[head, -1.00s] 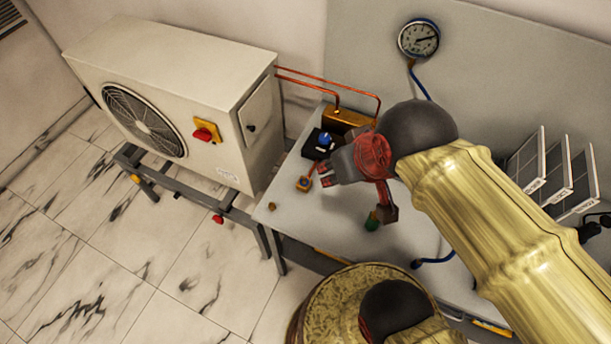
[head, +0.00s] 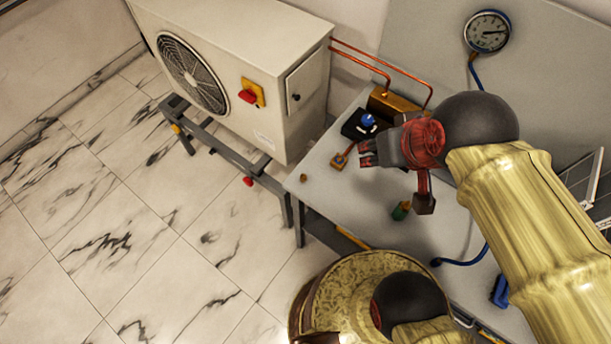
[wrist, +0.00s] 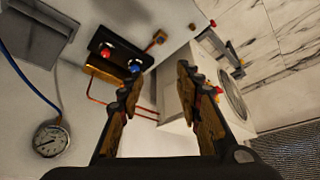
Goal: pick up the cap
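A small brass cap (head: 303,178) sits on the grey table (head: 325,190) near its front left corner in the head view. In the wrist view, a tiny brownish spot (wrist: 192,27) near the table edge may be the same cap. My gripper (head: 366,152) is above the table, up and to the right of the cap, apart from it. In the wrist view, my gripper (wrist: 160,75) has its two fingers spread wide with nothing between them.
An outdoor unit (head: 285,115) with copper pipes (head: 385,69) is at the left. A gauge (head: 488,32) is on the back panel.

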